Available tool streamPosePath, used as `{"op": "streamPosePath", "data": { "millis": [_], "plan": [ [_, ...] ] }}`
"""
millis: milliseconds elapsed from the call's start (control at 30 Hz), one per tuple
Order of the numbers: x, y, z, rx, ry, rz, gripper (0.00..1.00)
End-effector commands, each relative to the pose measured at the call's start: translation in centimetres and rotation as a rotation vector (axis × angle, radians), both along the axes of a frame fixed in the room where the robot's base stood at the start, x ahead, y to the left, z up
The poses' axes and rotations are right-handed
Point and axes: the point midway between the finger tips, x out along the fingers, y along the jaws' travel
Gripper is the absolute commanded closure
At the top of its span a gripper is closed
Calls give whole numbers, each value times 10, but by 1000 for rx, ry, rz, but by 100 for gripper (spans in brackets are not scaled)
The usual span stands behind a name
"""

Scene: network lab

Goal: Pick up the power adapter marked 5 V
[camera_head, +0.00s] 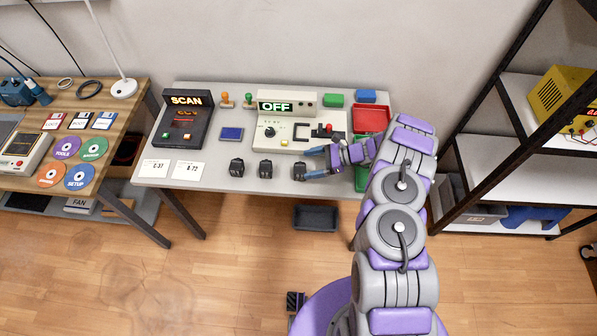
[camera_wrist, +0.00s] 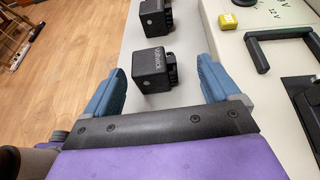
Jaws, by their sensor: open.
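Three black power adapters stand in a row near the front edge of the light grey table: a left one (camera_head: 236,167), a middle one (camera_head: 265,168) and a right one (camera_head: 299,172). No 5 V marking is readable on any of them. My gripper (camera_head: 313,164) is open at the right adapter, its blue fingers pointing left. In the wrist view the nearest adapter (camera_wrist: 153,72), with "Voltwick" lettering, appears between the open fingertips (camera_wrist: 160,75). I cannot tell whether they touch it. Another adapter (camera_wrist: 152,18) stands beyond it.
A beige console (camera_head: 290,130) reading OFF stands behind the adapters, close to my gripper. A dark SCAN unit (camera_head: 184,120), white cards (camera_head: 187,169) and a red tray (camera_head: 371,119) share the table. A black bin (camera_head: 316,218) is on the floor. Shelving (camera_head: 480,170) stands at right.

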Motion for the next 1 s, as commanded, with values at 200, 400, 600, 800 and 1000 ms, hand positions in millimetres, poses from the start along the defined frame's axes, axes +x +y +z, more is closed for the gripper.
{"op": "streamPosePath", "data": {
  "millis": [200,400,600,800,1000],
  "plan": [
    [0,14,-7,-1,-1,-1,11],
    [-4,28,-12,-2,-1,1,11],
    [-10,55,-23,-2,-1,3,11],
    [-10,63,-26,-2,-2,-1,11],
    [-10,62,-25,-1,-3,-1,19]
  ]
}}
